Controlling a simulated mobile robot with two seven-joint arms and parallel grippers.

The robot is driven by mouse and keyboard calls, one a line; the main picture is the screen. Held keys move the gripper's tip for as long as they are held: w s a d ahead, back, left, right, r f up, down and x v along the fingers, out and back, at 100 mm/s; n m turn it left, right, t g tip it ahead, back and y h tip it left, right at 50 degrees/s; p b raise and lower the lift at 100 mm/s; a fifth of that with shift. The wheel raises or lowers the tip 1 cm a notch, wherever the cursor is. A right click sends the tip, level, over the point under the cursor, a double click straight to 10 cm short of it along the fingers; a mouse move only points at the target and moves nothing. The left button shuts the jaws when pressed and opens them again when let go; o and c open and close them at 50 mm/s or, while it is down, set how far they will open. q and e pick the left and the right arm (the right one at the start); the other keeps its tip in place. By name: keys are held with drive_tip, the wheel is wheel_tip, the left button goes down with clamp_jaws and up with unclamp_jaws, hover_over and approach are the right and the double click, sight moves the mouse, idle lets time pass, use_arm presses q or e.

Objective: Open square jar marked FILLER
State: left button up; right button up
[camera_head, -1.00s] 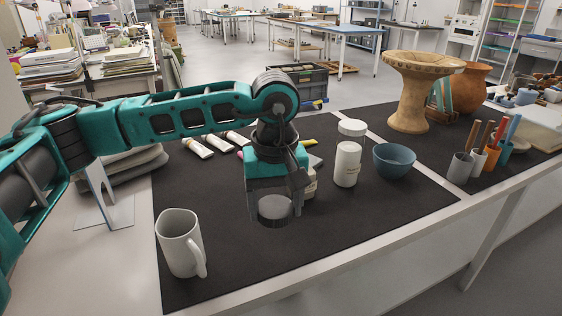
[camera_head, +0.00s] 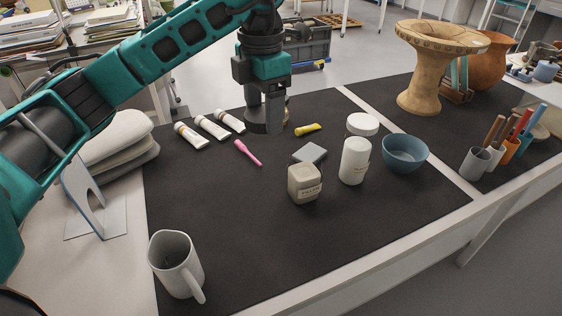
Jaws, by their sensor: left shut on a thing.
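The square jar marked FILLER (camera_head: 304,187) is beige and stands upright on the dark mat, its label facing me. Its top looks pale and covered, but I cannot tell whether a separate lid sits on it. A flat grey square piece (camera_head: 309,153) lies just behind it. My left gripper (camera_head: 266,121) is behind and left of the jar, apart from it, pointing down near the mat's far side. It is shut on a dark, round, see-through-looking container (camera_head: 256,127), partly hidden by the fingers. My right gripper is not in view.
A white round jar (camera_head: 354,163), a second white-topped one (camera_head: 362,124) and a blue bowl (camera_head: 405,154) stand right of the square jar. Paint tubes (camera_head: 213,127), a pink tool (camera_head: 247,153) and a yellow tube (camera_head: 308,129) lie behind. A mug (camera_head: 175,265) stands front left. The mat's front middle is clear.

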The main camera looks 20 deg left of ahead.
use_arm(q)
drive_tip(key=b, duration=0.2)
hover_over(268, 197)
wheel_tip(268, 197, down, 14)
drive_tip(key=shift+s+f, duration=0.1)
drive_tip(key=shift+f+b, duration=0.65)
drive_tip(key=shift+f, duration=2)
drive_tip(key=shift+f, duration=0.1)
drive_tip(key=o, duration=1.2)
drive_tip(key=shift+c, duration=0.2)
drive_tip(key=shift+r, duration=0.35)
wheel_tip(268, 197, up, 12)
drive_tip(key=p, duration=0.2)
drive_tip(key=shift+f, duration=0.2)
